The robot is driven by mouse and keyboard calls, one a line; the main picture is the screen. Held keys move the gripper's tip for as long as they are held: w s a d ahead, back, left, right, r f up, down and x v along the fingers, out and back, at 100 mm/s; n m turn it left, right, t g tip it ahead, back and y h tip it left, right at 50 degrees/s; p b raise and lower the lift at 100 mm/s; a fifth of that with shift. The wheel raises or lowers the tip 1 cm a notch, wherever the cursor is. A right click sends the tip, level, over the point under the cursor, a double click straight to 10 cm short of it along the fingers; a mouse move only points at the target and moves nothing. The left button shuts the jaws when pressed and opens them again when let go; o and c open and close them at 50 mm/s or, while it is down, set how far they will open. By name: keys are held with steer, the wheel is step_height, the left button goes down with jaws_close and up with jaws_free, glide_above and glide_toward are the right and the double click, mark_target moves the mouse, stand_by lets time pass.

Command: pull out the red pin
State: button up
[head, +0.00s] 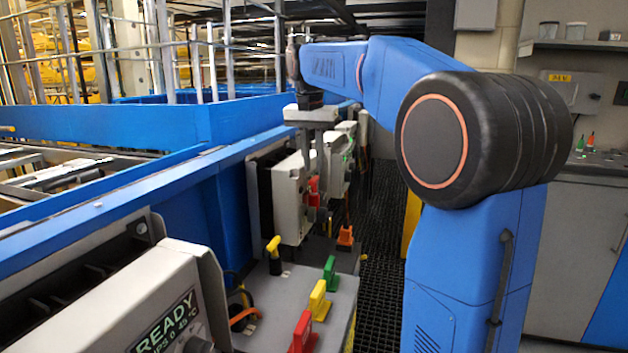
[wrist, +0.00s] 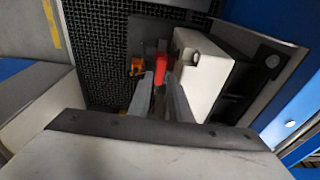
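The red pin (wrist: 160,66) shows in the wrist view beside a pale grey box, between or just beyond the two fingertips. In the head view a red piece (head: 314,186) shows low at the side of a grey control box, at my fingers. My gripper (head: 313,172) points down there, with its fingers on either side of the red. In the wrist view my gripper (wrist: 160,80) has a finger left and right of the pin. Whether the fingers touch it is unclear. The pin's lower part is hidden.
The blue conveyor frame (head: 110,215) runs along the left. Yellow-, green- and red-handled levers (head: 302,332) stand on a grey shelf in front. An orange piece (head: 345,236) lies beyond; it also shows in the wrist view (wrist: 137,67). Dark grating floor (head: 385,225) is open to the right.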

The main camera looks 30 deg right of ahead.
mark_target(314, 178)
steer(key=shift+w+d+f, duration=0.15)
steer(key=shift+f, duration=1.35)
steer(key=shift+w+d+f, duration=0.15)
steer(key=shift+f, duration=1.3)
steer(key=shift+c, duration=0.3)
jaws_close()
steer(key=shift+r, duration=2.95)
steer(key=shift+r, duration=1.95)
